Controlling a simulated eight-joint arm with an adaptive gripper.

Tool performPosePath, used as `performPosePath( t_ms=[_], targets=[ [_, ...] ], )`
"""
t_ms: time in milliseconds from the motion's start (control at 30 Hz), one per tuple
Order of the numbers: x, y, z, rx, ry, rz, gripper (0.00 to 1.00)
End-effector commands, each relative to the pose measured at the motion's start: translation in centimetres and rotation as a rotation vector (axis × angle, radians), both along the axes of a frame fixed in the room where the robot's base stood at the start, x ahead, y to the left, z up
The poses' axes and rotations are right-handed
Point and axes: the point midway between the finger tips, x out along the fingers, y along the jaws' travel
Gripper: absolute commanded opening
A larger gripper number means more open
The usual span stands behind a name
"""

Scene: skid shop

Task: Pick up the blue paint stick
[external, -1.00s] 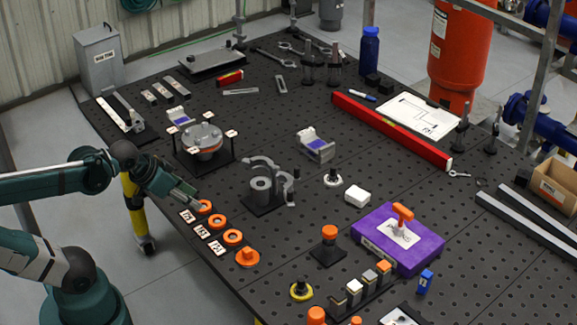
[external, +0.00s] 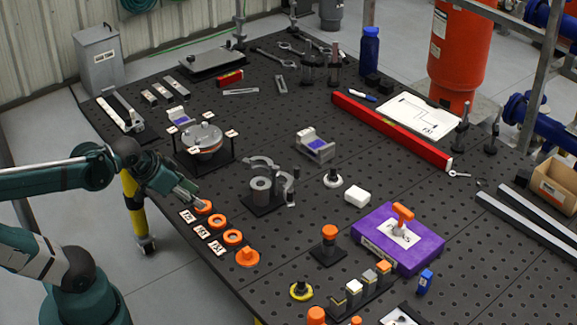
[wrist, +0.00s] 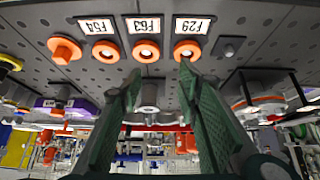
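My gripper (external: 196,198) is over the table's near-left edge, by the orange rings, far from the stick. In the wrist view my gripper (wrist: 157,78) shows two green fingers spread apart with nothing between them.
Orange rings (external: 218,220) and number cards lie near my gripper. The long red level (external: 395,130) and blue bottle (external: 369,45) are near the stick.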

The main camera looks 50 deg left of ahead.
Motion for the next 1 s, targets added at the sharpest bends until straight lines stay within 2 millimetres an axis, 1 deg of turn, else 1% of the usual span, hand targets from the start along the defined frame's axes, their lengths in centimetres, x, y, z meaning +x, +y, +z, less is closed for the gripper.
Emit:
performPosePath(
  t_ms=[33, 167, 467, 700, 1000],
  targets=[
    [0.5, -0.3, 0.6, 0.001, 0.002, -0.01, 0.34],
    [1.9, -1.2, 2.0, 0.008, 0.012, -0.047, 0.34],
    [6.2, -4.4, 5.5, 0.025, 0.041, -0.161, 0.34],
    [9.8, -7.3, 7.7, 0.04, 0.063, -0.258, 0.34],
    [14.3, -11.5, 9.9, 0.058, 0.088, -0.38, 0.34]
  ],
)
